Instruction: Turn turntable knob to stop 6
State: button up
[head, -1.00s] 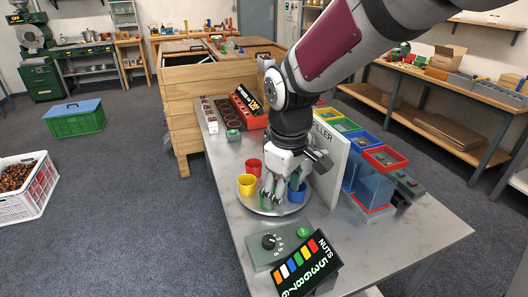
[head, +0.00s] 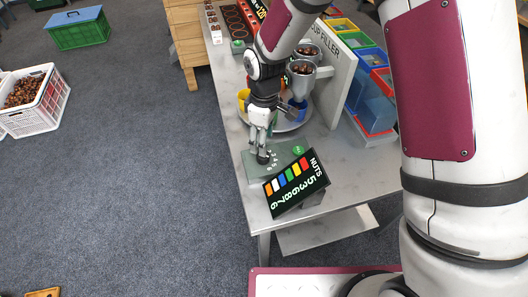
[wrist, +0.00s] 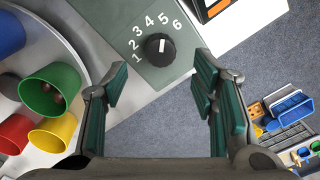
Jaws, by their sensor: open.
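The black turntable knob (wrist: 158,46) sits on a grey-green panel (wrist: 178,72) with numbers 1 to 6 around it. Its white mark points roughly toward 5. In the head view the knob (head: 263,156) is just below my gripper (head: 258,140). My gripper is open in the wrist view, its green-padded fingers (wrist: 160,88) apart with nothing between them. The knob lies ahead of the fingers, roughly centred between them, and I see no contact. The turntable (wrist: 88,50) at the left carries red, yellow, green and blue cups (wrist: 50,90).
The NUTS display (head: 296,183) stands beside the panel, close to my gripper. A green button (head: 299,150) is on the panel's far right. The tabletop right of the display is clear.

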aim_at(261, 160)
notch_tip(261, 160, down, 7)
jog(key=shift+s+r, duration=0.1)
dwell(0.3)
jog(key=c, duration=1.2)
